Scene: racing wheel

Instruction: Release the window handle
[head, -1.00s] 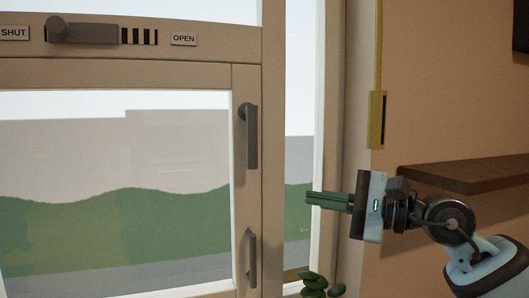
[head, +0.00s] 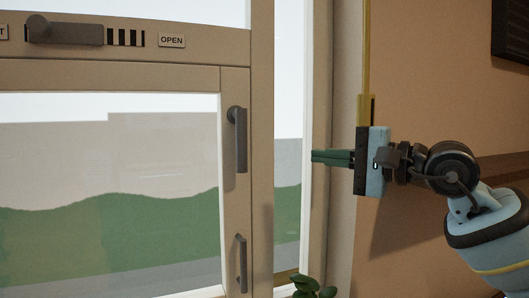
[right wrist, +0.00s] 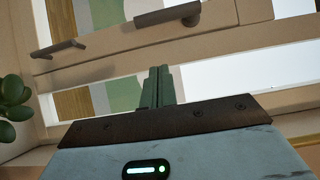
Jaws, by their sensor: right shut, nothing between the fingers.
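The window handle (head: 241,140) is a dark grey lever on the right stile of the window sash. Its round pivot is at the top and the lever hangs straight down. In the right wrist view the handle (right wrist: 167,15) shows at the top, beyond the fingertips. My right gripper (head: 313,157) is to the right of the handle, near the lower half of its height, with its green fingers pointing left. The fingers are together and empty, apart from the handle. They also show in the right wrist view (right wrist: 159,70). My left gripper is not in view.
A fixed grey pull handle (head: 241,264) sits below on the same stile. A vent slider (head: 63,33) is above, beside the OPEN label (head: 172,41). A plant (head: 314,288) stands below my gripper.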

